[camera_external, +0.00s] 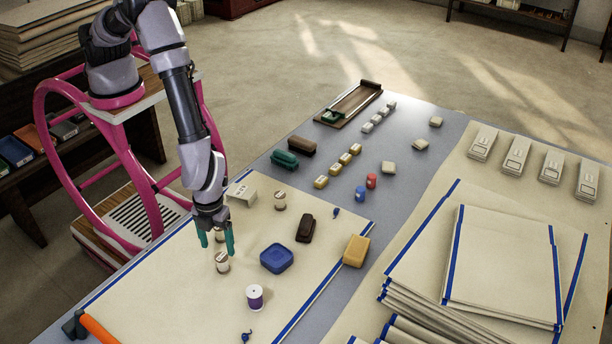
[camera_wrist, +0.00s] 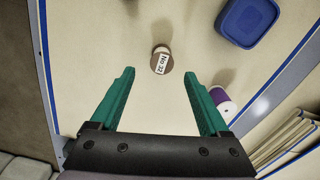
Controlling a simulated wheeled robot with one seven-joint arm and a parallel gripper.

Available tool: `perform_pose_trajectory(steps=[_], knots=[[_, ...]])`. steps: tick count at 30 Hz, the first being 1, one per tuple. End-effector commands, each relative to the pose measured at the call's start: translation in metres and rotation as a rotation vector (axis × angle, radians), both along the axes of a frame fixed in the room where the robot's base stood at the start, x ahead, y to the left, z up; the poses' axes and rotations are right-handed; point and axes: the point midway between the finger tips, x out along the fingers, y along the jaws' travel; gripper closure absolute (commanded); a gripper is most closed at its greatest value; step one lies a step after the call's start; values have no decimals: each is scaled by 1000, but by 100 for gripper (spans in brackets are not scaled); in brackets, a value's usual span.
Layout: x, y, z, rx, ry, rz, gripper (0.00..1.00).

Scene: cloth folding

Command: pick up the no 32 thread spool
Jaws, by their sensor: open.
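A small round spool labelled "No 32" (camera_wrist: 161,62) stands upright on the cream mat in the wrist view, beyond my fingertips and roughly centred between them. My gripper (camera_external: 216,243) is open, with two teal fingers pointing down; the wrist view shows it empty (camera_wrist: 162,78). In the external view a spool with a pale label (camera_external: 222,262) stands close below the fingers. The external labels are too small to read, so I cannot tell for certain which is No 32.
A blue case (camera_external: 277,258) and a purple spool (camera_external: 255,297) lie to the right on the cream mat (camera_external: 160,285). Another spool (camera_external: 280,201), a white box (camera_external: 241,194) and a dark brown object (camera_external: 305,228) are farther back. A yellow block (camera_external: 356,251) lies at the mat's right edge.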

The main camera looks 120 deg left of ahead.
Motion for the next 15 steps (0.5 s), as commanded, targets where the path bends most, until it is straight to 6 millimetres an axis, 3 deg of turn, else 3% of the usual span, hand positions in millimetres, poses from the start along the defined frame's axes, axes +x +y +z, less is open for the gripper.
perform_pose_trajectory(steps=[15], knots=[[2,3,-57,1,0,0,21]])
